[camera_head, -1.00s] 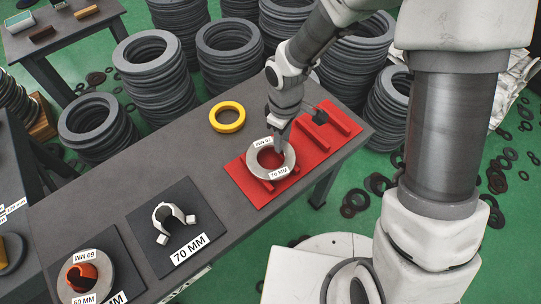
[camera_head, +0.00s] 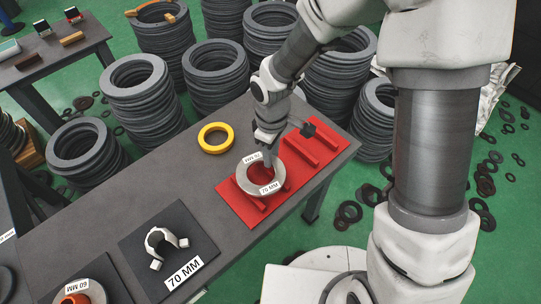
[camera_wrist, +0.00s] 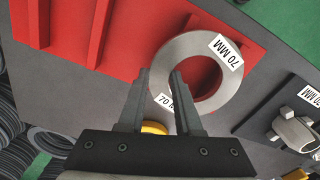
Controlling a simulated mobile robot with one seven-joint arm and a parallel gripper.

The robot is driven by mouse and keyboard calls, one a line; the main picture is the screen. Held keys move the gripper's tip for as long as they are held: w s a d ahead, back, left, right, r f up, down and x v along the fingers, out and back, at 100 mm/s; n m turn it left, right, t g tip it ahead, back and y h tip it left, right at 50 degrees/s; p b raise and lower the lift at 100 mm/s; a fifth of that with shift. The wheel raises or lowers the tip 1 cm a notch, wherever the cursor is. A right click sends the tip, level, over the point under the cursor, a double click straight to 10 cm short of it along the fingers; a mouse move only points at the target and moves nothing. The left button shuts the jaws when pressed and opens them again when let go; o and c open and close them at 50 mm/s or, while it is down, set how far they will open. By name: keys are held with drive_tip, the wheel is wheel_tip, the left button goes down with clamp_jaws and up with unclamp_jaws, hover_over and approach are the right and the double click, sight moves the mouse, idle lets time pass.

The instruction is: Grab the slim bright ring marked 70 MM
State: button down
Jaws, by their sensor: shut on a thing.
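The slim bright metal ring (camera_head: 243,179), with white 70 MM labels, is at the near-left end of the red rack (camera_head: 232,207) on the grey table. It also shows in the wrist view (camera_wrist: 232,84), tilted against the red rack's edge. My gripper (camera_head: 267,152) reaches down to the ring's far rim. In the wrist view my gripper (camera_wrist: 160,76) has its two fingers on either side of the rim, shut on it. I cannot tell whether the ring still touches the rack.
A yellow ring (camera_head: 202,141) lies on the table behind the rack. A dark mat (camera_head: 137,250) labelled 70 MM holds a pale split collar (camera_head: 156,240). An orange part inside a grey 60 MM ring sits at the near left. Stacks of dark rings stand beyond the table.

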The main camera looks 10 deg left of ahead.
wheel_tip(320, 180, up, 3)
drive_tip(key=shift+f+p, duration=0.1)
drive_tip(key=shift+p, duration=0.45)
drive_tip(key=s+d+r+p, duration=0.4)
drive_tip(key=s+d+r, duration=0.2)
drive_tip(key=d, duration=0.3)
drive_tip(key=shift+s+r+p, duration=0.3)
drive_tip(key=shift+s, duration=0.35)
drive_tip(key=shift+a, duration=0.15)
